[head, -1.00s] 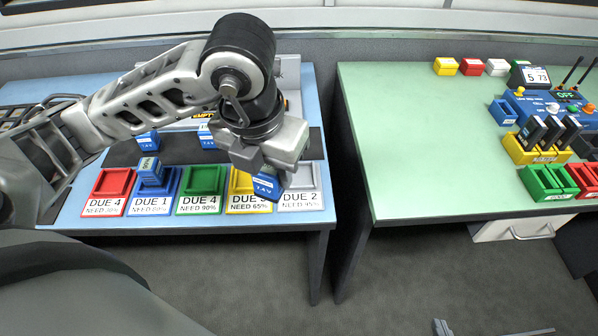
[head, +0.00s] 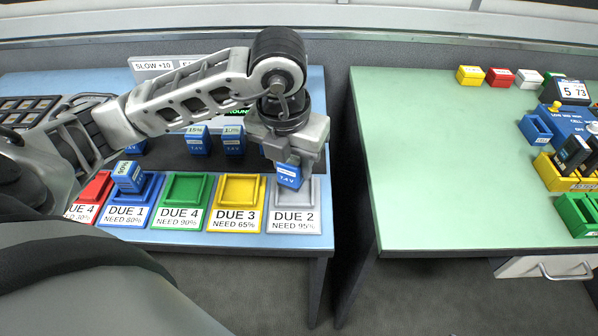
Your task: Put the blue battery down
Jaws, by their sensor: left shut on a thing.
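My left gripper (head: 289,155) is shut on a blue battery (head: 288,175) marked 7.4V. It holds the battery upright over the back part of the grey tray (head: 295,215) labelled DUE 2, NEED 95%. I cannot tell whether the battery touches the tray. Another blue battery (head: 128,176) marked 90% stands in the blue tray (head: 148,196) labelled DUE 1. Two more blue batteries, one (head: 197,140) marked 15% and one (head: 232,139) beside it, stand at the back on the dark strip. My right gripper is not in view.
The green tray (head: 181,212), yellow tray (head: 237,212) and red tray (head: 88,200) line the blue table's front edge. A gap separates it from the green table (head: 430,160), whose left part is clear. Small coloured boxes (head: 499,78) and chargers (head: 565,165) stand there.

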